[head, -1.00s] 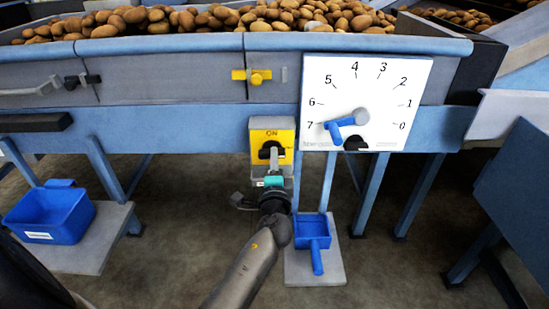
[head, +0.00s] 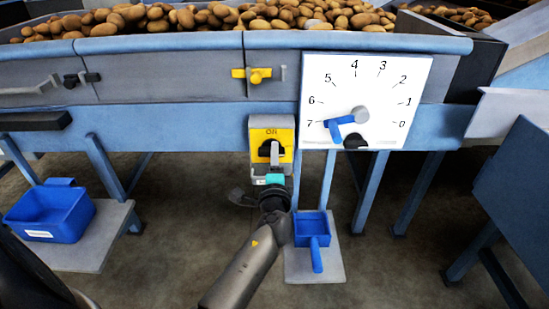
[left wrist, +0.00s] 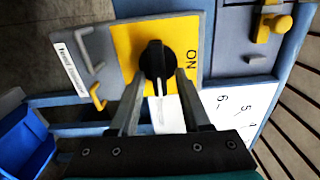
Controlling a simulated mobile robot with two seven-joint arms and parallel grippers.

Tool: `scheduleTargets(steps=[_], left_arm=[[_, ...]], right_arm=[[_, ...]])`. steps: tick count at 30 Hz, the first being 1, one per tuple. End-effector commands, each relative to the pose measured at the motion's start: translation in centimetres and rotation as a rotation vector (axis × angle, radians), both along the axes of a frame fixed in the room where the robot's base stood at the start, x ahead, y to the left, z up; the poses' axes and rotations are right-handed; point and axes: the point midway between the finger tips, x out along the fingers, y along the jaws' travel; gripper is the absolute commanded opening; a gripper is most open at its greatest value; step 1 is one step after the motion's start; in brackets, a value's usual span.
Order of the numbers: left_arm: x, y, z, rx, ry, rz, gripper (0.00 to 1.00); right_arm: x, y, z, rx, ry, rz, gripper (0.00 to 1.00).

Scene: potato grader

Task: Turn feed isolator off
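The feed isolator is a grey box with a yellow plate (head: 286,132) and a black rotary knob (left wrist: 157,60), on the machine's blue front beam. The word ON stands above the knob in the head view and to its right in the left wrist view. My left gripper (left wrist: 160,80) is open, with one finger on each side of the knob. A gap shows beside the knob; contact cannot be told. In the head view the left gripper (head: 274,160) comes up from below and partly covers the knob. My right gripper is not in view.
A white dial plate (head: 390,80) with a blue pointer is close to the right. A yellow handle (head: 258,76) is above. Potatoes fill the machine top.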

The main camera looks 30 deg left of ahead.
Motion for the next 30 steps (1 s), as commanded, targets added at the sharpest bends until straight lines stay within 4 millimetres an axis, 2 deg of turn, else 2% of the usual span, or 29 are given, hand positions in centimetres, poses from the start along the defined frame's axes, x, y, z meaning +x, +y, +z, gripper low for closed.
scheduleTargets(steps=[9, 14, 22, 30], left_arm=[[-0.2, -0.1, -0.1, -0.003, 0.002, 0.0, 0.53], [-1.3, -0.8, -0.2, -0.003, 0.004, 0.0, 0.53], [-5.7, -3.5, -0.2, -0.005, 0.004, 0.0, 0.53], [-10.2, -6.3, -0.2, -0.003, 0.004, -0.001, 0.53]], right_arm=[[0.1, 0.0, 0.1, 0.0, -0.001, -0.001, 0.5], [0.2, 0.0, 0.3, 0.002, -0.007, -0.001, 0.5], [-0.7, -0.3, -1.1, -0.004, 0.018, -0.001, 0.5], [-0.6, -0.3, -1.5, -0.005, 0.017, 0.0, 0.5]])
